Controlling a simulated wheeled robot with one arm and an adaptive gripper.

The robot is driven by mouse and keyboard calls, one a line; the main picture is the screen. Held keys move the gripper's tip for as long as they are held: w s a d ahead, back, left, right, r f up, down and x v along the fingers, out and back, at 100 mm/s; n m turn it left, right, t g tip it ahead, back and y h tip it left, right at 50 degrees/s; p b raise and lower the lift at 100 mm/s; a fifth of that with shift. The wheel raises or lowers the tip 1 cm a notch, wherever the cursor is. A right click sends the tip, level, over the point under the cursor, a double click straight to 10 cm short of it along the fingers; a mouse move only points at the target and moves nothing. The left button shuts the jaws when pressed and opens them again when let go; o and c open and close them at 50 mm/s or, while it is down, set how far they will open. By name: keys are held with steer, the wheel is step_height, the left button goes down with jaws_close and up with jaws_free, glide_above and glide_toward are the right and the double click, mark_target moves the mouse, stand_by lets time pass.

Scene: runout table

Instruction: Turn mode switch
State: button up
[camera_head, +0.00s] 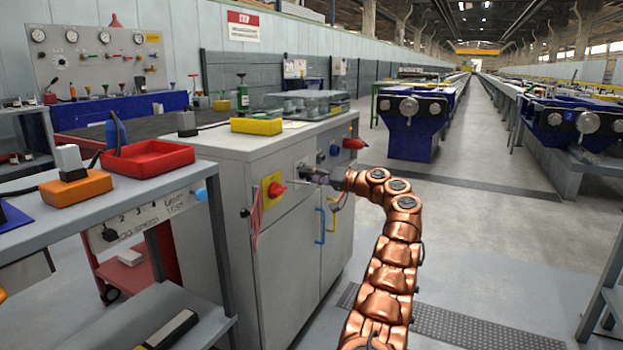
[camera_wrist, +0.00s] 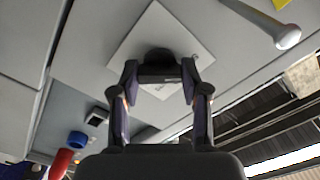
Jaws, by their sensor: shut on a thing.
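The mode switch appears to be the dark knob (camera_wrist: 158,57) on a pale square plate (camera_wrist: 142,38), which looks turned like a diamond in the wrist view. The plate is also on the front of the grey cabinet (camera_head: 302,165) in the head view. My gripper (camera_wrist: 160,77) is shut on the knob, one finger on each side. In the head view my gripper (camera_head: 318,176) reaches the cabinet front from the right and hides most of the knob. Which way the knob points cannot be told.
A red rotary switch (camera_head: 277,189) on a yellow plate sits left of my gripper. A blue knob (camera_head: 334,151) and a red fitting (camera_head: 354,144) are to the right. Blue (camera_head: 320,226) and yellow (camera_head: 332,217) door handles are below.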

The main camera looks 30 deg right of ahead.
stand_by(0.3)
steer(key=o, duration=1.1)
steer(key=shift+o, duration=0.2)
steer(key=v, duration=1.2)
steer(key=shift+f, duration=0.1)
